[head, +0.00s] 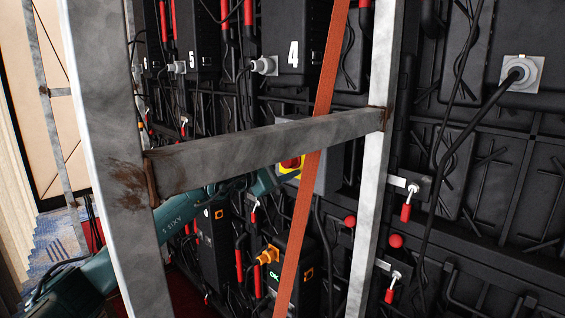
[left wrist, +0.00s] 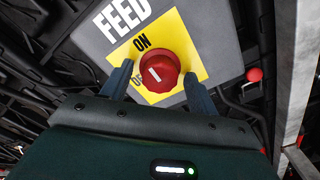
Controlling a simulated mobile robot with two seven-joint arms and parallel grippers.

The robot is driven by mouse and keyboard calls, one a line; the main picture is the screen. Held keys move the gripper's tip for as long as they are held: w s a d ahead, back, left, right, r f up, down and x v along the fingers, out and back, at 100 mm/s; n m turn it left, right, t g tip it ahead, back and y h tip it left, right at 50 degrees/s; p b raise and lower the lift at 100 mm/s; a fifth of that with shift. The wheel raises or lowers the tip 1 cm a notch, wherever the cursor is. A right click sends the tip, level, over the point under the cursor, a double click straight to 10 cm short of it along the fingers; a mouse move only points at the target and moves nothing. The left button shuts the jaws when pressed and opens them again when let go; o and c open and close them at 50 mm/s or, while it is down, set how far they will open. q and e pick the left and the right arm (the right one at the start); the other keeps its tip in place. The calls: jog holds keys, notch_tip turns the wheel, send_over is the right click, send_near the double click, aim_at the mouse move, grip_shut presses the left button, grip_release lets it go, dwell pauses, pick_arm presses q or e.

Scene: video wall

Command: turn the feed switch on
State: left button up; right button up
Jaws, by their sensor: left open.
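The feed switch is a red round knob (left wrist: 160,72) on a yellow plate (left wrist: 183,32), on a grey box lettered FEED (left wrist: 122,20). ON is printed above-left of the knob; a second label at its left is partly covered. A short white mark shows on the knob's face; I cannot tell which label it points to. My left gripper (left wrist: 158,76) is open, with one finger on each side of the knob; contact is unclear. In the head view the knob (head: 291,162) shows partly behind a bar and strap. My right gripper is not in view.
A grey steel crossbar (head: 250,150) and uprights (head: 372,160) stand in front of the wall. An orange strap (head: 303,200) hangs across. My left arm reaches below the crossbar. Black boxes, cables and red-handled latches (head: 406,212) crowd the wall.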

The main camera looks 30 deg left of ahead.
pick_arm(q)
jog(key=b+v, duration=0.4)
jog(key=v, duration=0.9)
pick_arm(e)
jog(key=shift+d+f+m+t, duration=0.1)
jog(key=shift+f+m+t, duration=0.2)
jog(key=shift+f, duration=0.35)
pick_arm(q)
jog(key=shift+s+a, duration=0.1)
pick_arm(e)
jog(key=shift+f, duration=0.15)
